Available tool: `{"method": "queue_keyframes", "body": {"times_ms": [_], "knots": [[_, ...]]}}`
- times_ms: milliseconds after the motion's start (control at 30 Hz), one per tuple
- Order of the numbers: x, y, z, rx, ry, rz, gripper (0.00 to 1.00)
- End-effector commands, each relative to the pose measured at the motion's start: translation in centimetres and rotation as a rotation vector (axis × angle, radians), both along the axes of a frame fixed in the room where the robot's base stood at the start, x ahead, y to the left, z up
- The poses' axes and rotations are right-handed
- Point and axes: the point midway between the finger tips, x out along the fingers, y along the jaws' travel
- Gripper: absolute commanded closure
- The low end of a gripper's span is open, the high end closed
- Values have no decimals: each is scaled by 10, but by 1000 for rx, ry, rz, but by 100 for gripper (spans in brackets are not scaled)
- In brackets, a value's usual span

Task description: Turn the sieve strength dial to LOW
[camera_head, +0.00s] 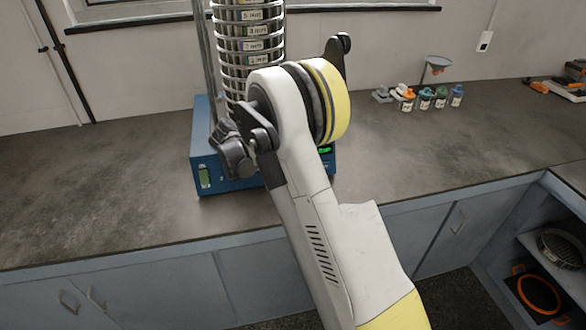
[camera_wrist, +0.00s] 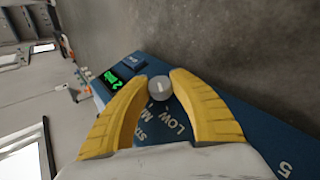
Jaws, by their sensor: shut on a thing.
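The sieve shaker's blue base (camera_head: 204,150) stands on the counter in the head view, with a stack of metal sieves (camera_head: 251,45) above it. In the wrist view the small grey round dial (camera_wrist: 159,86) sits on the blue panel (camera_wrist: 262,128). My gripper (camera_wrist: 160,80) has its two yellow fingers closed around the dial, one on each side. Printed words including LOW show between the fingers, partly hidden. I cannot tell clearly which word the dial's mark points at. In the head view my arm hides the dial and the gripper's fingertips.
A lit green display (camera_wrist: 112,80) is beside the dial. Several small capped jars (camera_head: 425,99) and a funnel on a stand (camera_head: 438,65) are at the back right of the counter. The counter (camera_head: 90,190) left of the shaker is clear. Open shelves (camera_head: 540,245) are at lower right.

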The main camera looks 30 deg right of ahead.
Motion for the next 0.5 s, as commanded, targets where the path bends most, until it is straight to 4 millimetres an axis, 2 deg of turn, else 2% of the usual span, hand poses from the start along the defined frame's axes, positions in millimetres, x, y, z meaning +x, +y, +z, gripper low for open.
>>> {"method": "queue_keyframes", "body": {"times_ms": [467, 500], "knots": [[-1, -1, 0, -11, 5, 2, 100], [-1, -1, 0, -11, 5, 2, 61]]}}
